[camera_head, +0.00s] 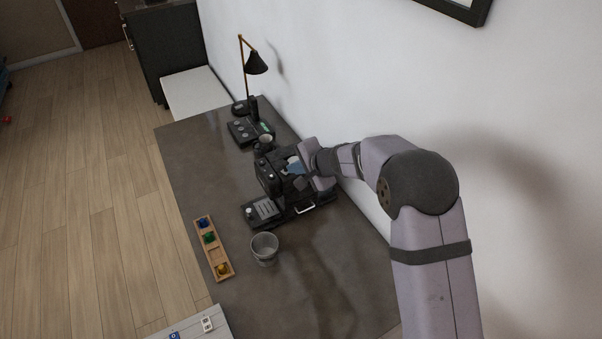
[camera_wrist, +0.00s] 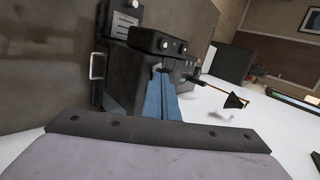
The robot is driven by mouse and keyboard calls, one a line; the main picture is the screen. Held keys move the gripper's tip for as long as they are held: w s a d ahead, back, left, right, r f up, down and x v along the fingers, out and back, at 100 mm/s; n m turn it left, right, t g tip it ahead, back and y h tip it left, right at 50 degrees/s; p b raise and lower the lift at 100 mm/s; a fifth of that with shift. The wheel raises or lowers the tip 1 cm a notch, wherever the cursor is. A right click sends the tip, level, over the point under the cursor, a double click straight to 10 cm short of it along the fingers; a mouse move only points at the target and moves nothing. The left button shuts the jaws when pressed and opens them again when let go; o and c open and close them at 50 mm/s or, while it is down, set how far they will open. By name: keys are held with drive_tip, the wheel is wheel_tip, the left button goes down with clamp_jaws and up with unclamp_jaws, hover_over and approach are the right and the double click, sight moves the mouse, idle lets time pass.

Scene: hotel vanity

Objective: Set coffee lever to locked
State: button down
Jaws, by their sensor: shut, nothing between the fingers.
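The black coffee machine (camera_head: 268,178) stands on the dark vanity top against the white wall. In the wrist view the machine (camera_wrist: 118,75) fills the upper left, with a silver handle (camera_wrist: 97,66) on its side. My gripper (camera_head: 297,166) is at the machine's upper, wall-facing side in the head view. In the wrist view my gripper's blue fingers (camera_wrist: 160,97) are shut and empty, their tips close to the machine's dark body. I cannot tell if they touch it. I cannot make out the coffee lever or its setting; my gripper hides part of the machine.
A metal cup (camera_head: 264,248) and a wooden tray (camera_head: 222,266) with coloured pieces stand in front of the machine. Behind it are a dark device with knobs (camera_head: 243,130) and a black lamp (camera_head: 256,64). The vanity top (camera_head: 190,150) is clear at the far left.

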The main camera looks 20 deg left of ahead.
drive_tip(key=shift+w+a+f+b, duration=0.1)
drive_tip(key=shift+a+b, duration=0.2)
drive_tip(key=shift+a, duration=0.35)
drive_tip(key=shift+w+a+m+t+h, duration=0.15)
drive_tip(key=shift+a+m+t+h, duration=0.15)
drive_tip(key=shift+a+m, duration=0.35)
drive_tip(key=shift+w+a+p, duration=0.3)
drive_tip(key=shift+a+p, duration=0.25)
drive_tip(key=shift+a, duration=0.4)
drive_tip(key=shift+s+d+b, duration=0.1)
drive_tip(key=shift+b, duration=0.35)
drive_tip(key=shift+s+d+b, duration=0.3)
drive_tip(key=shift+s+b, duration=0.15)
drive_tip(key=shift+b, duration=0.3)
drive_tip(key=s+f+b+v, duration=0.1)
drive_tip(key=s+b+v, duration=0.1)
drive_tip(key=v, duration=1)
drive_tip(key=shift+a, duration=0.25)
